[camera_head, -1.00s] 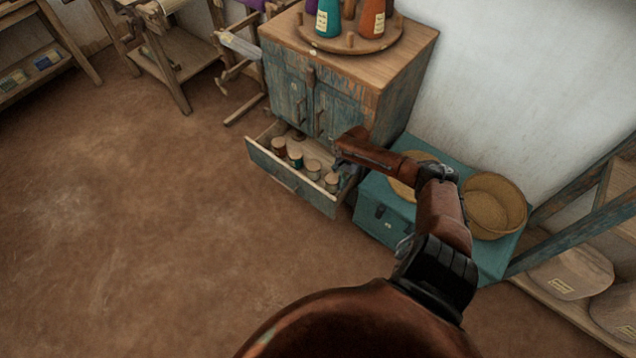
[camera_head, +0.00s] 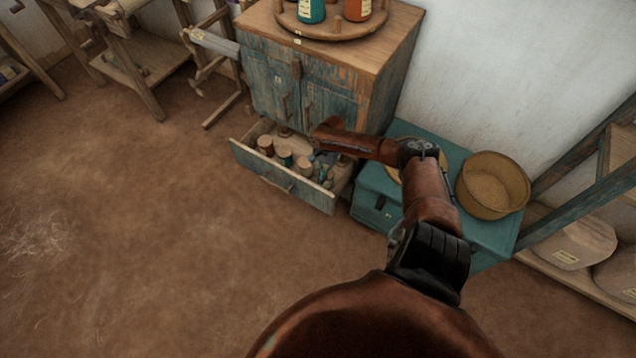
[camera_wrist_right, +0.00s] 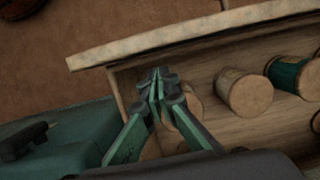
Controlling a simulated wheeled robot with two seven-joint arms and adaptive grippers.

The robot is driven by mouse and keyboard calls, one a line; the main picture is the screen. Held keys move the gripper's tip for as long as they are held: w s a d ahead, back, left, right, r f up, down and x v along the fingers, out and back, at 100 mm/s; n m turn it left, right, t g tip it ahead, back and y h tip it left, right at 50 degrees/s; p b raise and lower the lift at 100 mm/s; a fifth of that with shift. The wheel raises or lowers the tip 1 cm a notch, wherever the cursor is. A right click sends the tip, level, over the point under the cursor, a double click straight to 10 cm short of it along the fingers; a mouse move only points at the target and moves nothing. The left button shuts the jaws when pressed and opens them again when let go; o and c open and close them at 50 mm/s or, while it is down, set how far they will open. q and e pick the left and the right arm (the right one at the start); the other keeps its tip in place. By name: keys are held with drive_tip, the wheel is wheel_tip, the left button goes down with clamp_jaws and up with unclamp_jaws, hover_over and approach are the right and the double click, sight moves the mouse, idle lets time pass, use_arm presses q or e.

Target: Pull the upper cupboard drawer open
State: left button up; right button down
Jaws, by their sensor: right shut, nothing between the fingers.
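The blue-green cupboard (camera_head: 335,102) stands against the wall with a wooden top. Below its doors, a drawer (camera_head: 283,187) is pulled out and shows several spools inside, among them a plain wooden one (camera_wrist_right: 243,92) and a green one (camera_wrist_right: 290,74). The drawer front has a handle (camera_head: 276,184) at its middle. My right gripper (camera_head: 324,172) is over the right end of the open drawer, away from that handle. In the wrist view its fingertips (camera_wrist_right: 159,82) are together and empty, just inside the drawer front's edge, partly covering a spool. My left gripper is out of view.
A teal chest (camera_head: 376,195) with a round basket (camera_head: 493,186) on it stands close to the drawer's right side, under my right arm. A turntable with bottles (camera_head: 311,10) is on the cupboard top. The floor (camera_head: 150,230) at left is clear.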

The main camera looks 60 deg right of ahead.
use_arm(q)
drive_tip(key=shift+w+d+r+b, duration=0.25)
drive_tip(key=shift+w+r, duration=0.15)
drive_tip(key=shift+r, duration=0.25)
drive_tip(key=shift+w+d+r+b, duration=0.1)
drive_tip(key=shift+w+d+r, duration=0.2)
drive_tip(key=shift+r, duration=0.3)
use_arm(e)
drive_tip(key=shift+x, duration=1.1)
